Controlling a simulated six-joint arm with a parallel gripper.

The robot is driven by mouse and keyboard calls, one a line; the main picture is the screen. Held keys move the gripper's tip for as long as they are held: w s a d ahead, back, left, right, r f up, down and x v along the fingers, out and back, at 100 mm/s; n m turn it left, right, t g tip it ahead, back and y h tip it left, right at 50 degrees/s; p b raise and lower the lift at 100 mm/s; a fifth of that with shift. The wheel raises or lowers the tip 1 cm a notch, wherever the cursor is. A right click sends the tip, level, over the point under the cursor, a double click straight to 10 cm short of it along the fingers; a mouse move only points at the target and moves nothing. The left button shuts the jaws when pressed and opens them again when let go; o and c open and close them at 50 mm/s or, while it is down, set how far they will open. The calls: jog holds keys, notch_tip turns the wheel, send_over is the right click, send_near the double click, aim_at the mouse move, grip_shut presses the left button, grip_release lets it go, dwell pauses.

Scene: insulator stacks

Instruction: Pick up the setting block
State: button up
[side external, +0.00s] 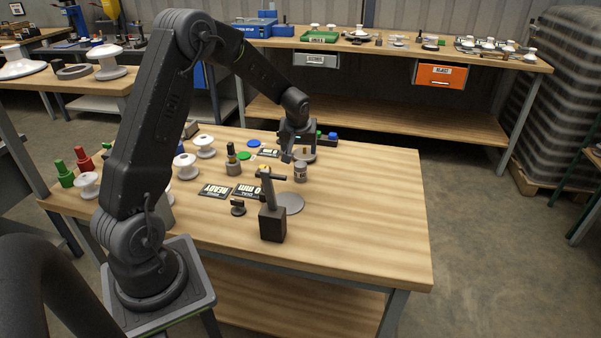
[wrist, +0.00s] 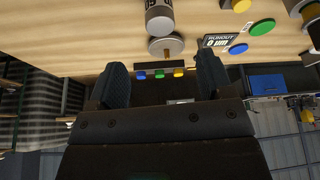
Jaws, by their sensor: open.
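My gripper (side external: 297,150) is over the far part of the wooden table, its jaws apart and nothing between them. In the wrist view my gripper (wrist: 161,72) shows two dark fingers spread wide. No piece is clearly marked as the setting block. A short grey cylinder with a label band (side external: 300,173) stands on the table just in front of my gripper, and it also shows at the top of the wrist view (wrist: 159,16). A round metallic piece (wrist: 166,46) lies beside it, partly hidden by my gripper in the side view.
A dark gauge stand (side external: 272,223) and a grey disc (side external: 290,203) are nearer the camera. A button box (wrist: 160,70) lies beyond the round piece. White insulators (side external: 186,166) and colored bottles stand left. The table's right side is clear.

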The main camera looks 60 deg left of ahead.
aim_at(300, 165)
jog(key=x, duration=1.2)
jog(key=shift+f, duration=0.4)
jog(key=shift+c, duration=0.5)
jog(key=shift+r, duration=0.1)
jog(key=c, duration=1.2)
